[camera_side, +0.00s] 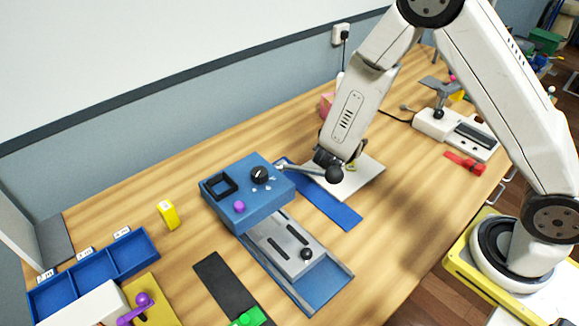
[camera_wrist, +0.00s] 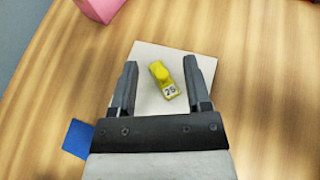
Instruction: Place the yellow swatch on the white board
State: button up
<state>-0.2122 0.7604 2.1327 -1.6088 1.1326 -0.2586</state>
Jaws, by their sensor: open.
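A small yellow piece (camera_wrist: 160,72) with a rounded knob and a "25" label, which I take for the yellow swatch, lies on the white board (camera_wrist: 148,52). In the wrist view it sits between the two fingers of my gripper (camera_wrist: 162,64), with gaps on both sides. My gripper is open. In the side view my gripper (camera_side: 340,161) is low over the white board (camera_side: 366,182), and only a bit of the yellow piece (camera_side: 351,166) shows there, the rest hidden.
A blue box (camera_side: 247,200) with a black-knobbed lever stands close left of my gripper, its knob in front of the board. A blue strip (camera_side: 335,209) lies beside the board. A yellow block (camera_side: 168,215) stands farther left. A pink block (camera_wrist: 100,8) is behind.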

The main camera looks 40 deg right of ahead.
jog(key=s+r+m+g+y, duration=0.1)
jog(key=s+m+g+y, duration=0.4)
jog(key=s+m, duration=0.4)
jog(key=s+a+r+m+t+y, duration=0.2)
jog(key=a+r+m+y, duration=0.3)
jog(key=m, duration=0.8)
jog(key=s+a+y, duration=0.1)
jog(key=a+y, duration=0.1)
jog(key=shift+a+t, duration=0.35)
jog(key=shift+t, duration=0.05)
